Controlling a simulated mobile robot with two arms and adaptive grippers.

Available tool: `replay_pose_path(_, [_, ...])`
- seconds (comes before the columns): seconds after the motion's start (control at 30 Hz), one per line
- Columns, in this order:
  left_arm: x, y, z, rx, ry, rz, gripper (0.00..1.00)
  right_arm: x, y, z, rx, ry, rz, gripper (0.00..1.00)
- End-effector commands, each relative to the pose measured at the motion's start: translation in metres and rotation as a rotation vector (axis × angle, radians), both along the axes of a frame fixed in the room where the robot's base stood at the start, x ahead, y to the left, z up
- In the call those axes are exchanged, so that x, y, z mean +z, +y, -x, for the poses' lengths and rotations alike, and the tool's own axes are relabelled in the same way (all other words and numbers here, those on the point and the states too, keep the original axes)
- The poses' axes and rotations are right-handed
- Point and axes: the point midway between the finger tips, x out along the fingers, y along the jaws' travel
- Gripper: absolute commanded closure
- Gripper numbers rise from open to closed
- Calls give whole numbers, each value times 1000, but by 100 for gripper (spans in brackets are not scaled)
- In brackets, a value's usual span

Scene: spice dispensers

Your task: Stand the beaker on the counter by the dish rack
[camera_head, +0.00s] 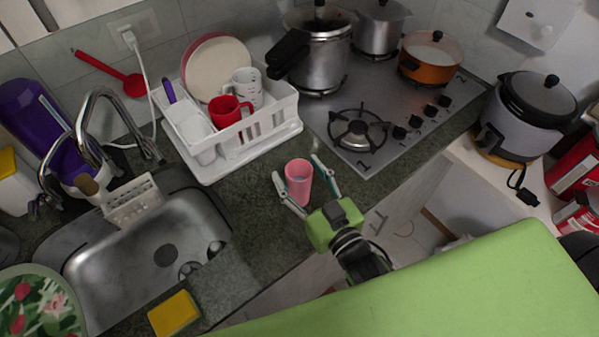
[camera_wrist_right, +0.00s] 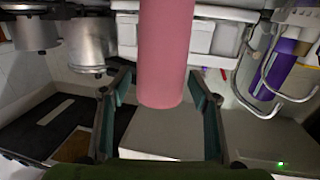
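The pink beaker (camera_head: 299,184) appears upright over the counter (camera_head: 262,215), just in front of the dish rack (camera_head: 245,142). Whether its base touches the counter is hard to tell. My right gripper (camera_head: 297,168) reaches in from the front with its fingers spread on both sides of the beaker. In the right wrist view the beaker (camera_wrist_right: 166,55) lies between the fingers (camera_wrist_right: 158,95), with a visible gap on the left and a narrower one on the right. My left gripper is not in view.
The rack holds plates, a red mug (camera_head: 226,112) and a white cup. The sink (camera_head: 160,250) is to the left, with a yellow sponge (camera_head: 174,313) at its front. The stove (camera_head: 385,110) with pots is to the right. Bare counter surrounds the beaker.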

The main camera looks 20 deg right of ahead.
Motion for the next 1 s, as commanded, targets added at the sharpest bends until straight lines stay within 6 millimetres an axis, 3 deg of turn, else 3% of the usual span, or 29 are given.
replay_pose_path(0.27, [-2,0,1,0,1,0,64,1,-1,7,0,3,1,44])
replay_pose_path(0.7, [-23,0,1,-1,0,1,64,3,-15,82,-1,4,1,44])
replay_pose_path(1.0, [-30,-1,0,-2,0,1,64,7,-21,113,0,2,0,44])
